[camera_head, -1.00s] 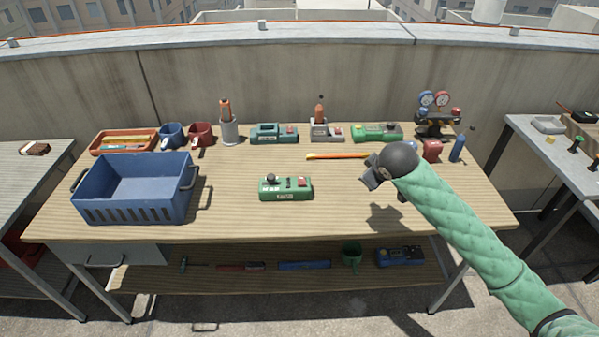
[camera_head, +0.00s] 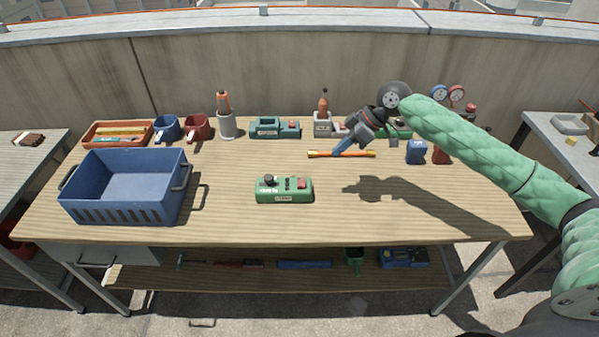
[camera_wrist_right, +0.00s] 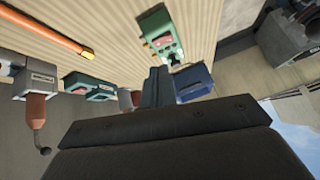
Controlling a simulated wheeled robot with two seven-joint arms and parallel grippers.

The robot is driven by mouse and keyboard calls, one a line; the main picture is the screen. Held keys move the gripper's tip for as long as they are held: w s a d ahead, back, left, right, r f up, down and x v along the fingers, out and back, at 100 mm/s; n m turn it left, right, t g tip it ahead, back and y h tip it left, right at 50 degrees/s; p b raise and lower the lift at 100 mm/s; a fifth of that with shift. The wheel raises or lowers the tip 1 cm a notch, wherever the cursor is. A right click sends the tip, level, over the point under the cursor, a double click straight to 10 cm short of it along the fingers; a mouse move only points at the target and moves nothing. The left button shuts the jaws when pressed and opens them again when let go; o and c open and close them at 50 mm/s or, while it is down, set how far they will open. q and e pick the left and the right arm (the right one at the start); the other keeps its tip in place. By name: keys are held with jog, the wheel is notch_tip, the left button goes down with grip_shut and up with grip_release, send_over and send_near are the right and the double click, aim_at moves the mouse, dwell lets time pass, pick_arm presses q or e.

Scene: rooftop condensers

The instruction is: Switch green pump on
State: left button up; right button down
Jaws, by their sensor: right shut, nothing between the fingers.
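A green pump box (camera_head: 284,190) stands in the front middle of the workbench. It has a black knob on its left, a red switch on its right and a pale label on its front. I cannot tell the switch's position. It also shows in the right wrist view (camera_wrist_right: 162,38). My right gripper (camera_head: 339,151) is shut and empty, in the air to the right of and behind this pump, near the orange bar. Its closed fingers show in the wrist view (camera_wrist_right: 155,87). A second green box (camera_head: 399,133) at the back right is partly hidden by my arm. My left gripper is not in view.
A blue crate (camera_head: 125,209) stands on the left of the workbench (camera_head: 380,222). A teal box (camera_head: 275,128) and a grey box with an orange lever (camera_head: 323,118) stand along the back. An orange bar (camera_head: 350,154) lies mid-table. The bench front right is clear.

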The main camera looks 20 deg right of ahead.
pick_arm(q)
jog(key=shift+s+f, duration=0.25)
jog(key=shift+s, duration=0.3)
pick_arm(e)
jog(key=shift+s+a+r+n+y, duration=0.15)
jog(key=shift+a+r+n+y, duration=0.65)
jog(key=shift+a+n, duration=0.2)
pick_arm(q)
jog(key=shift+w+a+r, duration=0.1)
pick_arm(e)
jog(key=p, duration=0.3)
send_over(298, 185)
jog(key=d, duration=0.3)
notch_tip(298, 185, down, 7)
jog(key=shift+r, duration=0.15)
pick_arm(q)
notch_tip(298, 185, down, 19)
jog(key=p, duration=0.1)
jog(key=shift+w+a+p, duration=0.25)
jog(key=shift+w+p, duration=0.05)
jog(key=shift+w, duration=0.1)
pick_arm(e)
jog(key=shift+s+a+f, duration=0.1)
jog(key=shift+s+f, duration=0.05)
jog(key=shift+f, duration=0.9)
jog(key=shift+s+a+f, duration=0.1)
jog(key=shift+f, duration=0.95)
jog(key=shift+f, duration=0.1)
